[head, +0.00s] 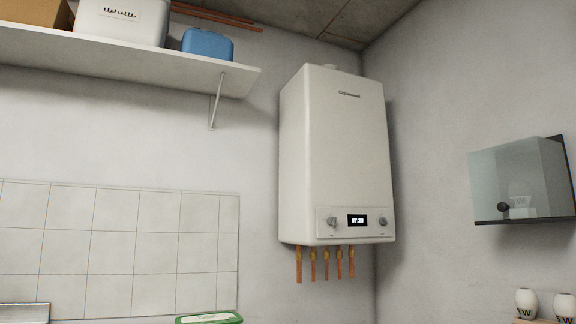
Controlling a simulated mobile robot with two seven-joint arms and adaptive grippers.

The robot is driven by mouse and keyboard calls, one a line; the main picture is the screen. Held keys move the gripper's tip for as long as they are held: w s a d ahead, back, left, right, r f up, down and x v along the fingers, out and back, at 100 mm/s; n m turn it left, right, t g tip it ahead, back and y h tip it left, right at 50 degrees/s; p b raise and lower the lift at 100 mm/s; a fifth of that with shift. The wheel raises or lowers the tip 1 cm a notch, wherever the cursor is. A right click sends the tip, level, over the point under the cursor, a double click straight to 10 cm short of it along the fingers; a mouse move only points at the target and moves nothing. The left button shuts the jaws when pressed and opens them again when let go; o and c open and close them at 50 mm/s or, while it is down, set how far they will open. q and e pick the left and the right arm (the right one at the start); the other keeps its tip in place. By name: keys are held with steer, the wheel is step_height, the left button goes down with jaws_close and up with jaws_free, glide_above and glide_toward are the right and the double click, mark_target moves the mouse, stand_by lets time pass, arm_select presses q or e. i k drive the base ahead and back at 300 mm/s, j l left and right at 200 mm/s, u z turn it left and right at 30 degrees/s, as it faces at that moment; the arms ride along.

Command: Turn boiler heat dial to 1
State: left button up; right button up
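A white boiler (337,150) hangs on the wall near the corner of the room, right of the picture's middle. Its lower panel carries a left dial (333,222), a small lit display (357,220) and a right dial (382,221). The dial markings are too small to read, so I cannot tell which dial is the heat dial or where either one points. Several copper pipes (326,263) come out of the boiler's underside. Neither of my grippers shows in the head view.
A white shelf (130,68) at upper left holds a white box (122,22) and a blue box (208,44). A glass-fronted cabinet (508,185) hangs at right. Below are a green-rimmed container (209,319) and white jars (526,303). Nothing visible blocks the boiler's front.

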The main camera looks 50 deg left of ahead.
mark_target(331, 221)
steer(key=u, duration=1.45)
steer(key=i+l, duration=0.1)
